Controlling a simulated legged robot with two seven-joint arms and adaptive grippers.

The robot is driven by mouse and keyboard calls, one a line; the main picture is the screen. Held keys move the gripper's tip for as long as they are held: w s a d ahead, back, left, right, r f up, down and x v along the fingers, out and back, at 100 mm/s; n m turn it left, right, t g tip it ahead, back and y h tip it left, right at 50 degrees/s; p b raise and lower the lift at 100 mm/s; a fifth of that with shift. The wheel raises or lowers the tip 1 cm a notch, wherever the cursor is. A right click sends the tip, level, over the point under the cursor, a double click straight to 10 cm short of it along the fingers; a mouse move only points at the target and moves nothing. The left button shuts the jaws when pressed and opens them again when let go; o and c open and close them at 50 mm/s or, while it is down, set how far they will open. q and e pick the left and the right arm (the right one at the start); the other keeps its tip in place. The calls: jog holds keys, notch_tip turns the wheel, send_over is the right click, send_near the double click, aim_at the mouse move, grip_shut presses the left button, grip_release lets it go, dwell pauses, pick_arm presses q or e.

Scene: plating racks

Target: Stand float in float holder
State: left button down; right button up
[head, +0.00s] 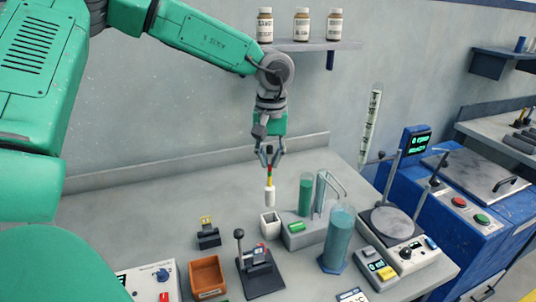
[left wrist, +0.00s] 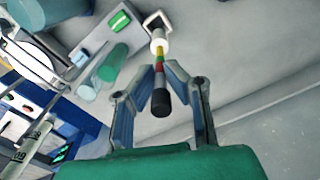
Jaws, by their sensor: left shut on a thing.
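The float (head: 269,194) has a white lower body and a stem with red, yellow and green bands. My left gripper (head: 270,163) is shut on its stem and holds it upright, white end down. The left wrist view shows the float (left wrist: 159,47) between the fingertips (left wrist: 160,82), with its dark stem end toward the camera. The float holder is a small white square cup (head: 270,227) on the bench, just below the float in the head view. In the left wrist view the holder (left wrist: 148,20) is partly hidden behind the float's white end. My right gripper is not in view.
Right of the holder stand a grey block (head: 298,241) with a green cylinder (head: 306,194), and a tall teal-filled cylinder (head: 338,238). A black lever device (head: 261,274) stands in front, with an orange-brown box (head: 207,276) to its left. The back left bench is clear.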

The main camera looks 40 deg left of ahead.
aim_at(272, 188)
pick_arm(q)
jog(key=shift+d+f, duration=0.35)
jog(key=shift+d, duration=0.15)
jog(key=shift+f, duration=0.35)
jog(key=shift+a+f, duration=0.3)
jog(key=shift+f, duration=0.3)
jog(key=shift+a+f, duration=0.3)
jog(key=shift+f, duration=0.25)
jog(key=shift+d+f, duration=0.55)
jog(key=shift+f, duration=0.2)
jog(key=shift+a+f, duration=0.25)
jog(key=shift+f, duration=0.3)
jog(key=shift+a+f, duration=0.2)
jog(key=shift+f, duration=0.35)
jog(key=shift+d+f, duration=0.2)
jog(key=shift+f, duration=0.3)
jog(key=shift+d+f, duration=0.15)
jog(key=shift+f, duration=0.3)
jog(key=shift+a+f, duration=0.2)
jog(key=shift+f, duration=0.2)
